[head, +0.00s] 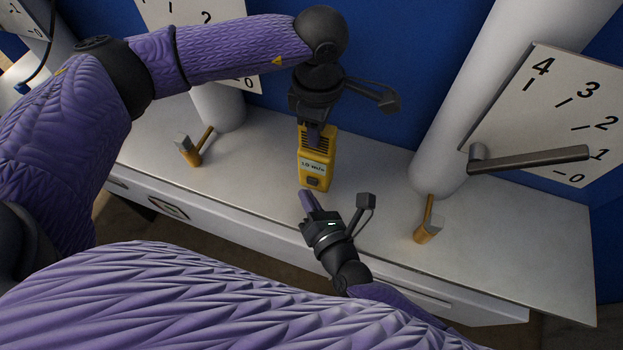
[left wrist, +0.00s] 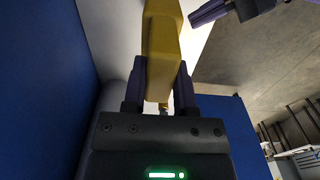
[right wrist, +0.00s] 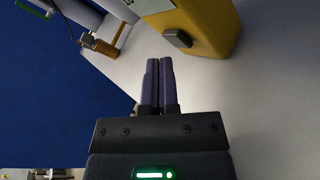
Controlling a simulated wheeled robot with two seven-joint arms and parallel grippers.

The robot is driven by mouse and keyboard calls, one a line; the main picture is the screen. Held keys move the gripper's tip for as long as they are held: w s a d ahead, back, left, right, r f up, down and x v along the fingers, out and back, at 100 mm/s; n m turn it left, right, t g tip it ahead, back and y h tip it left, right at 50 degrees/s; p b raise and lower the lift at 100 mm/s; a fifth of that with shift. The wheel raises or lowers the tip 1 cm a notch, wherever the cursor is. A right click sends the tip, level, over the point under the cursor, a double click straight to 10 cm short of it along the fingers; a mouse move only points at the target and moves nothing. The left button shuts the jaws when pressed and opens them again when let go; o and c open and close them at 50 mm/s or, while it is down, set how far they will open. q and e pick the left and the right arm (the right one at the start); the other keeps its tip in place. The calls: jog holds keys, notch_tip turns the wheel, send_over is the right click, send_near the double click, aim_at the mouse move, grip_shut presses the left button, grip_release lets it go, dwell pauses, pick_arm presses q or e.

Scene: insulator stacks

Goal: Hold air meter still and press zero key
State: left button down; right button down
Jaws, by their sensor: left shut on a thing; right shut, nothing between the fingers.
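The air meter (head: 319,150) is a yellow box on the pale bench, with a small display reading about 1.0 m/s and a dark key (head: 314,182) low on its face. My left gripper (head: 314,130) is shut on its upper end from above; the left wrist view shows the yellow body (left wrist: 160,50) between the fingers. My right gripper (head: 304,195) is shut and empty, its fingertips just in front of the meter's lower end. In the right wrist view the key (right wrist: 178,38) stands out from the yellow face, a little beyond and right of the closed fingertips (right wrist: 158,62), apparently apart from them.
Orange-handled valves stand left (head: 190,150) and right (head: 426,225) of the meter. A numbered scale board (head: 550,110) with a grey lever (head: 530,159) is at the right.

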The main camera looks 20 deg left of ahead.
dwell(0.3)
jog(key=shift+w, duration=0.4)
jog(key=shift+w, duration=0.5)
dwell(0.5)
jog(key=shift+s, duration=0.95)
jog(key=s, duration=0.5)
jog(key=shift+a, duration=0.1)
dwell(0.5)
